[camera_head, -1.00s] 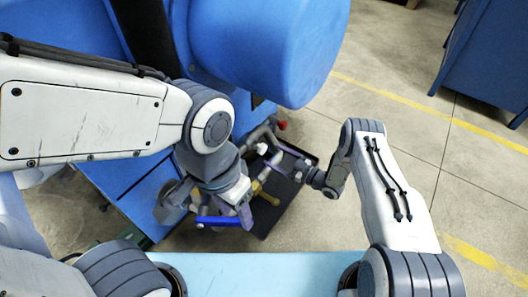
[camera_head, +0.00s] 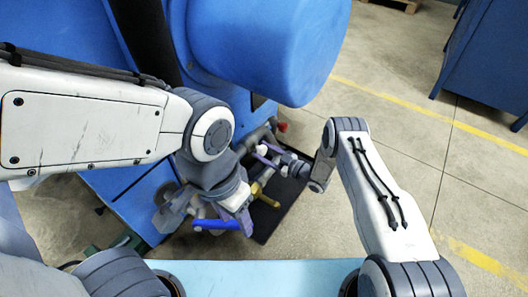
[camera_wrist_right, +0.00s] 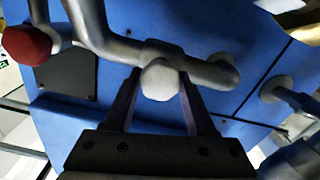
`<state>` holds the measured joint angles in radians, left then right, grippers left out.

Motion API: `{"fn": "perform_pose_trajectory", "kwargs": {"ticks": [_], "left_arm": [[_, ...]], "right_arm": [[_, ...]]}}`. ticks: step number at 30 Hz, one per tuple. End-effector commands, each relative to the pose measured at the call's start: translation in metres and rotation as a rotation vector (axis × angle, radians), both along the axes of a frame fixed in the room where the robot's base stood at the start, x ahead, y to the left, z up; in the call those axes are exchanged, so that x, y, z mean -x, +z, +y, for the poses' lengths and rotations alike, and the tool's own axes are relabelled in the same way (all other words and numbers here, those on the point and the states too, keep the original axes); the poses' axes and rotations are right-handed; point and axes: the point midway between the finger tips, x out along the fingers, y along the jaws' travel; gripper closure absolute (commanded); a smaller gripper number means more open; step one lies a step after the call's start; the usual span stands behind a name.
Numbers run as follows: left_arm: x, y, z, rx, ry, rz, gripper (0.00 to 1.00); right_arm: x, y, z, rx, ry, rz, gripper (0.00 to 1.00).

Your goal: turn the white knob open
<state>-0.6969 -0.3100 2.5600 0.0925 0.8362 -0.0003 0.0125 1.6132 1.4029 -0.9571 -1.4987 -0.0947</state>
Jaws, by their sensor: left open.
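The white knob (camera_wrist_right: 160,80) sits on a grey pipe in the right wrist view. My right gripper (camera_wrist_right: 160,88) has one purple finger on each side of it; I cannot tell whether they press on it. In the head view the knob (camera_head: 262,150) shows small beside my right gripper (camera_head: 271,156). My left gripper (camera_head: 222,212) is open near the blue handle (camera_head: 215,225), low beside the machine; its fingertips are partly hard to make out.
A red knob (camera_wrist_right: 27,44) is left of the white knob on the pipework. A yellow-handled part (camera_head: 266,198) lies by a dark tray (camera_head: 283,212). The blue machine (camera_head: 250,45) fills the back. Open floor (camera_head: 400,110) lies to the right.

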Motion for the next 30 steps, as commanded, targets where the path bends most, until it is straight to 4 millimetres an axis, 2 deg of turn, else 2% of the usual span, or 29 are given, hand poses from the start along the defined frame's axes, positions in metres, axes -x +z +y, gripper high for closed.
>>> {"fn": "perform_pose_trajectory", "kwargs": {"ticks": [8, 14, 30], "left_arm": [[0.0000, 0.0000, 0.0000, 0.000, 0.000, 0.000, 0.50], [0.0000, -0.0001, 0.0000, 0.000, 0.000, 0.000, 0.50], [0.0000, -0.0017, 0.0000, 0.000, 0.000, 0.000, 0.50]], "right_arm": [[0.0016, -0.0009, -0.0001, -0.026, 0.003, 0.037, 0.99], [0.0016, -0.0011, -0.0003, -0.091, 0.003, 0.127, 0.99], [0.0018, -0.0023, -0.0008, -0.384, 0.003, 0.532, 0.99]]}}
